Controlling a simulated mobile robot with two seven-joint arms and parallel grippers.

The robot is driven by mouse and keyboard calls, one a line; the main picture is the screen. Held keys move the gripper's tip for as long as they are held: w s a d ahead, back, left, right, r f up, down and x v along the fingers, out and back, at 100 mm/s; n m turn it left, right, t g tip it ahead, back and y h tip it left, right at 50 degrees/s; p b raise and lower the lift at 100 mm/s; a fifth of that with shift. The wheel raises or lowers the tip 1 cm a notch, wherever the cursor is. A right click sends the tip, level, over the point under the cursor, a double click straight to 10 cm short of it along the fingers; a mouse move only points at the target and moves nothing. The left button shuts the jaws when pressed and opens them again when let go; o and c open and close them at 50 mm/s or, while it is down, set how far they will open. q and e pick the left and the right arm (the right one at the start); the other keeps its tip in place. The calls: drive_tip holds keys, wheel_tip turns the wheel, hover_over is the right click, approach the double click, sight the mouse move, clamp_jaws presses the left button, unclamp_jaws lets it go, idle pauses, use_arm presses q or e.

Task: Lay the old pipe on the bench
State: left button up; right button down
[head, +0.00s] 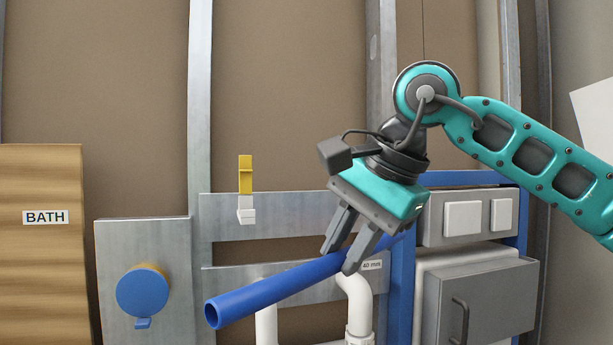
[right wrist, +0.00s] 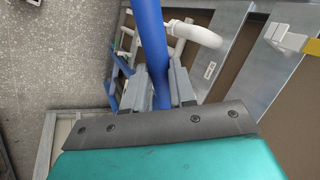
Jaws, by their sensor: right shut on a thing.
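The old pipe is a blue tube (head: 265,293) with an open end toward the lower left in the head view. My right gripper (head: 347,262) is shut on the pipe and holds it in the air, in front of the wall frame and the white pipes. The pipe tilts, its open end lower. In the right wrist view the blue pipe (right wrist: 150,45) runs up between the two grey fingers (right wrist: 168,88). I cannot make out the bench for sure. My left gripper is not in view.
White pipes (head: 358,302) stand behind the held pipe. A grey cabinet with a handle (head: 478,300) and a blue frame are at the right. A metal plate with a blue round cap (head: 143,292) and a wooden BATH panel (head: 42,260) are at the left.

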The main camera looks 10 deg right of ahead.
drive_tip(key=s+a+f+n+g, duration=0.1)
drive_tip(key=s+f+n, duration=0.1)
drive_tip(key=f, duration=0.8)
drive_tip(key=s+f+n+g+y, duration=0.1)
drive_tip(key=f+n, duration=0.3)
drive_tip(key=f, duration=0.6)
drive_tip(key=s+a+f+n+g+y, duration=0.1)
drive_tip(key=s+f+n+g, duration=0.1)
drive_tip(key=f, duration=0.9)
drive_tip(key=shift+s+a+n, duration=0.3)
drive_tip(key=shift+s+n, duration=0.15)
drive_tip(key=shift+n, duration=0.25)
drive_tip(key=shift+d+f, duration=0.1)
